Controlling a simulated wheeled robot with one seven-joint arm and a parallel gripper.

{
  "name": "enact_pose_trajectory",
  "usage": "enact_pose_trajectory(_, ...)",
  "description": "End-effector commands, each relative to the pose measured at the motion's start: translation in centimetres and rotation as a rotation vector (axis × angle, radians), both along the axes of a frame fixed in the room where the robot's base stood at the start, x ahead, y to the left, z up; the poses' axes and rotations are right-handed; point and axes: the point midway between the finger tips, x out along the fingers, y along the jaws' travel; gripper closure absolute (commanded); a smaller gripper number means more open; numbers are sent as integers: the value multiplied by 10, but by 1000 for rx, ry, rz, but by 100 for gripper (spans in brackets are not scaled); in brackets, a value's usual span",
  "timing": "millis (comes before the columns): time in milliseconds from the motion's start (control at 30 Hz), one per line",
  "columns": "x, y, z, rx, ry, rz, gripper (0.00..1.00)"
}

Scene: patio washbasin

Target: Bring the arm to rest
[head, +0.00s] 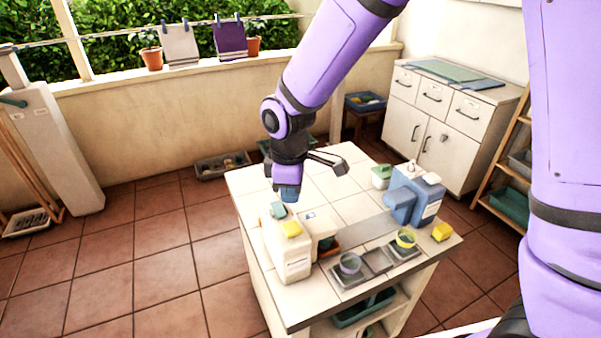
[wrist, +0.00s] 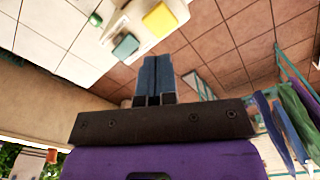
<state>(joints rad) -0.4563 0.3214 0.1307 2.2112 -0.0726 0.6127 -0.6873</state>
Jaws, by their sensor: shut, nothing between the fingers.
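My arm is purple with dark joints and reaches over the white-tiled counter (head: 340,172) in the head view. My gripper (head: 289,194) points down above the left part of the counter, just above and behind a white container (head: 288,250). Its blue fingers (wrist: 154,72) are together in the wrist view, with nothing between them. The gripper seems apart from the items below it.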

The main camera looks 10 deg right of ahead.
Motion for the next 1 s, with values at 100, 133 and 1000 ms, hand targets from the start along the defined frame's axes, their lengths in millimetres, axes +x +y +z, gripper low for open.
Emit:
enact_pose_trajectory(100,0,-3,3,1,-4,-10,100)
enact_pose_trajectory(133,0,-5,6,2,-8,-19,100)
enact_pose_trajectory(1000,-87,-185,193,156,-272,-854,100)
